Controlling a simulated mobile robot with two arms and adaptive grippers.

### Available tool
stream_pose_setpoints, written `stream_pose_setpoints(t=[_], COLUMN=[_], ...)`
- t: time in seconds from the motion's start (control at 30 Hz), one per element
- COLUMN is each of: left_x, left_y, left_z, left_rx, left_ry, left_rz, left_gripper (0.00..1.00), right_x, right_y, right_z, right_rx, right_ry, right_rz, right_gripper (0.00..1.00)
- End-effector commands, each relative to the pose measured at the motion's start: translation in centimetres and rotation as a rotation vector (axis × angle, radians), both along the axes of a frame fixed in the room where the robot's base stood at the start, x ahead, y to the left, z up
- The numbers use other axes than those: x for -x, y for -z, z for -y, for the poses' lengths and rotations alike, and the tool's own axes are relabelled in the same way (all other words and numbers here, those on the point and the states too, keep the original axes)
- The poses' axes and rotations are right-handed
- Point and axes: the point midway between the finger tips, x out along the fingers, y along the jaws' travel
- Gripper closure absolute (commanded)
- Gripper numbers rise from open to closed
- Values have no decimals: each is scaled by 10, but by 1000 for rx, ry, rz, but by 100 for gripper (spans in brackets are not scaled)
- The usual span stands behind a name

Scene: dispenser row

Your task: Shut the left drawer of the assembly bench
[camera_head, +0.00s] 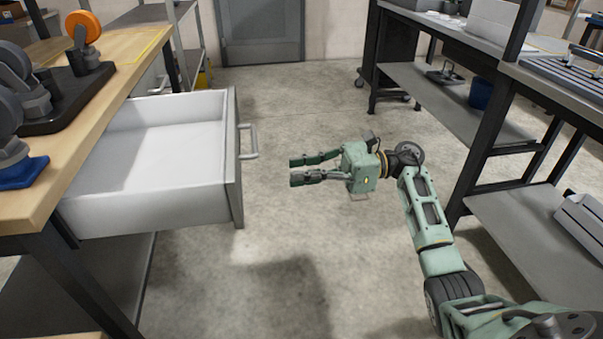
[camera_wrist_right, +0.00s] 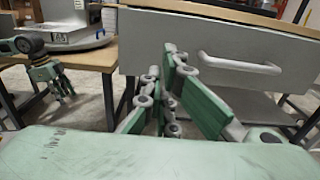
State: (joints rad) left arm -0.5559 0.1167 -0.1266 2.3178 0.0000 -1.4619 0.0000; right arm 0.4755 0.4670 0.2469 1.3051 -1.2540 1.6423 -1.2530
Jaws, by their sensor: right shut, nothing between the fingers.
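The left drawer (camera_head: 160,180) of the assembly bench (camera_head: 90,100) is pulled far out in the head view. It is white inside and looks empty. Its grey front (camera_head: 236,190) carries a bar handle (camera_head: 250,141). My right gripper (camera_head: 291,170) is shut and empty, just right of the handle and apart from it, with its fingers pointing left at the drawer front. In the right wrist view the drawer front (camera_wrist_right: 150,45) and handle (camera_wrist_right: 240,65) show beyond the fingers. My left gripper (camera_wrist_right: 62,92) hangs at the left of that view; its finger opening is unclear.
Dark fixtures, one with an orange disc (camera_head: 84,28), stand on the bench top. A dark-framed bench with a lower shelf (camera_head: 535,220) is on the right. Open concrete floor (camera_head: 290,100) lies between. A grey door (camera_head: 262,30) is at the back.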

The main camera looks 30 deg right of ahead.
Motion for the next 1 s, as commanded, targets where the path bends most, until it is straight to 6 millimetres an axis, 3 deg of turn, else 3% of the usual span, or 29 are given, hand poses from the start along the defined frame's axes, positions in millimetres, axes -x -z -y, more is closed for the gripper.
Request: stream_pose_setpoints(t=[0.2, 0.43, 0.6, 1.0], left_x=[-2, -3, -4, -5], left_y=[14, 26, 29, 29], left_z=[1, 1, 1, 1], left_rx=[0, 0, 0, 1], left_ry=[1, 2, 2, 1], left_rz=[-9, -15, -13, -12], left_gripper=[60, 60, 60, 60], right_x=[-13, -24, -28, -28], right_y=[-2, -2, -1, 0], right_z=[-49, -84, -96, -97], right_rx=[-5, -5, -3, -2], right_ry=[-2, 0, 1, 1], right_rz=[0, 0, -1, -1], right_gripper=[100, 100, 100, 100])
